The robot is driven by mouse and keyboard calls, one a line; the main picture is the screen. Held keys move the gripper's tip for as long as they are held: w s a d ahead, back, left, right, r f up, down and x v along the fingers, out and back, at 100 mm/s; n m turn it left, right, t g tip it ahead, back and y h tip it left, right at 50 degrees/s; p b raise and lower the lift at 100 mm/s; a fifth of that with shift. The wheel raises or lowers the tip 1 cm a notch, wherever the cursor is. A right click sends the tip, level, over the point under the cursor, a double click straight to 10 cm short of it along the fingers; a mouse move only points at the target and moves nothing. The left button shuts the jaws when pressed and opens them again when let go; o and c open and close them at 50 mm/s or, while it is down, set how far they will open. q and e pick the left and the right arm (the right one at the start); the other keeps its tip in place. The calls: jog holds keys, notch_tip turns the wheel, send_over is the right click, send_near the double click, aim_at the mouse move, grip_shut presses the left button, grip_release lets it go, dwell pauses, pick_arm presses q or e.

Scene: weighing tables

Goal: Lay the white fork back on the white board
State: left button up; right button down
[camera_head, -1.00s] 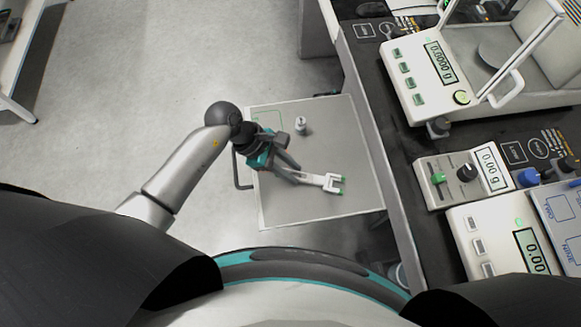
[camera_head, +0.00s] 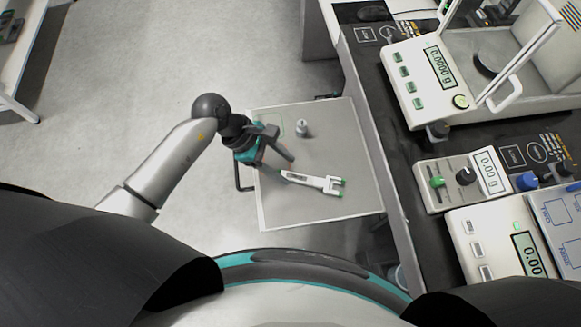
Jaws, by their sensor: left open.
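The white fork (camera_head: 318,182), with a dark patch on its handle and green-tipped prongs, lies on the pale board-like top (camera_head: 300,208) below the middle of the head view. Its prongs point right. My left gripper (camera_head: 284,150) is open and empty, up and left of the fork's handle end and apart from it in the picture. Its exact height above the surface is hard to tell. My right gripper is not in view.
A small grey metal weight-like piece (camera_head: 302,129) stands on the same top, above the fork. A dark handle (camera_head: 238,174) sticks out at its left edge. A dark bench with several scales (camera_head: 430,80) stands close on the right.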

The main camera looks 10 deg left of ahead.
pick_arm(q)
jog(key=p+v, duration=0.1)
jog(key=v, duration=0.7)
jog(key=shift+r, duration=0.2)
jog(key=shift+a, duration=0.15)
